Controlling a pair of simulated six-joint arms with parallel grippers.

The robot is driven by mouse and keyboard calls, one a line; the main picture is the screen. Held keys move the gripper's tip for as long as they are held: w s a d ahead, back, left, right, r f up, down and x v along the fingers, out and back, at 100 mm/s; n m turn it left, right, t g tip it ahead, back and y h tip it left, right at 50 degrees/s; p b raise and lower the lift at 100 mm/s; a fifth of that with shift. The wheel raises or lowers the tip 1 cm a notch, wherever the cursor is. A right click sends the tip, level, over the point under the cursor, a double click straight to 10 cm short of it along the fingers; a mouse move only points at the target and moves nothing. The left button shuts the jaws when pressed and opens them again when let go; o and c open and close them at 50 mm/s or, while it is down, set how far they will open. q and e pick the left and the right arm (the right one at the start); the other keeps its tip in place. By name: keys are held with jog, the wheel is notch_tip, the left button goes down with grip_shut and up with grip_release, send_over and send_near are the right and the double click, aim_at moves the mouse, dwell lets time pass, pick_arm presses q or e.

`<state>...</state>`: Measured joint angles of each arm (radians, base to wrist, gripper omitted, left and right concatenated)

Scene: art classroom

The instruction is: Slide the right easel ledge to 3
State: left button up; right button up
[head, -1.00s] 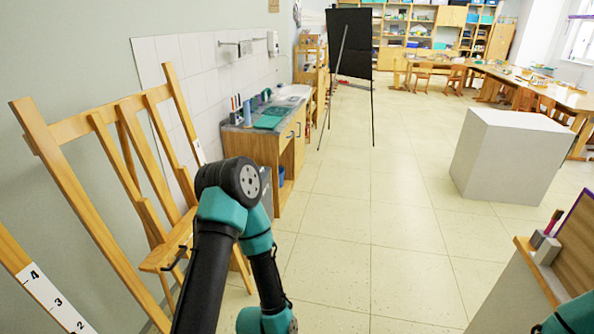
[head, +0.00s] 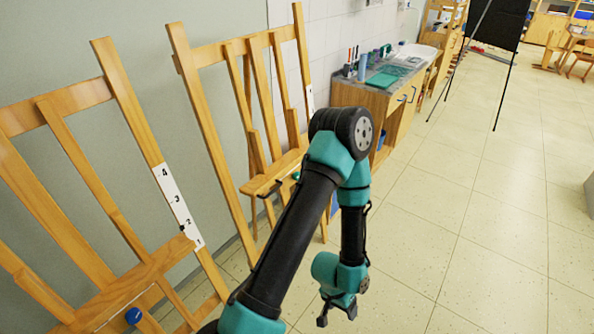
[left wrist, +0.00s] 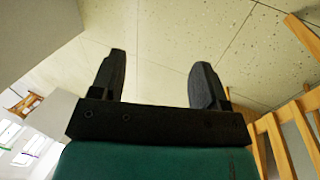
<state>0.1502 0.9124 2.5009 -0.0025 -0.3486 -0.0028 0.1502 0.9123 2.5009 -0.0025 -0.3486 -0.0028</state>
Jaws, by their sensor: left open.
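The right easel (head: 212,125) stands against the wall in the head view. Its wooden ledge (head: 262,183) sits low on the frame, with a small knob (head: 295,176) on it. Part of its white scale strip (head: 310,99) shows; its numbers are too small to read, and my left arm hides part of the easel's right side. My left gripper (head: 336,312) hangs over the floor, right of and in front of the right easel, apart from it. In the left wrist view its fingers (left wrist: 157,82) are spread with nothing between them. My right gripper is out of view.
A second easel (head: 85,165) stands to the left, with a scale strip (head: 176,207) numbered 1 to 4, a ledge (head: 122,296) and a blue knob (head: 133,316). A sink cabinet (head: 385,103) stands beyond the right easel. The tiled floor (head: 470,250) at right is clear.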

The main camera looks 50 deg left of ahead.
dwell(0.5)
pick_arm(q)
jog(key=shift+w, duration=0.1)
jog(key=shift+c, duration=0.9)
jog(key=w+a+r, duration=0.1)
jog(key=w+a, duration=0.1)
jog(key=w+a+r, duration=0.1)
jog(key=w+a, duration=0.1)
jog(key=w+a+r, duration=0.1)
jog(key=w+a, duration=0.1)
jog(key=shift+w+a, duration=0.2)
jog(key=shift+w, duration=0.2)
jog(key=c, duration=0.4)
jog(key=w+a+r, duration=0.3)
jog(key=a+r, duration=0.1)
jog(key=a, duration=0.2)
jog(key=w+a+r, duration=0.3)
jog(key=a+r, duration=0.1)
jog(key=a, duration=0.3)
jog(key=s+a+r+y, duration=0.1)
jog(key=a+r, duration=0.6)
jog(key=s+a+r+y, duration=0.1)
jog(key=s+a+r, duration=0.1)
jog(key=a+r, duration=0.5)
jog(key=s+a+r+y, duration=0.1)
jog(key=a+r+y, duration=0.1)
jog(key=a+r, duration=0.6)
jog(key=shift+s+a+r+n+g, duration=0.1)
jog(key=shift+s+a+n+g, duration=0.25)
jog(key=shift+a, duration=0.3)
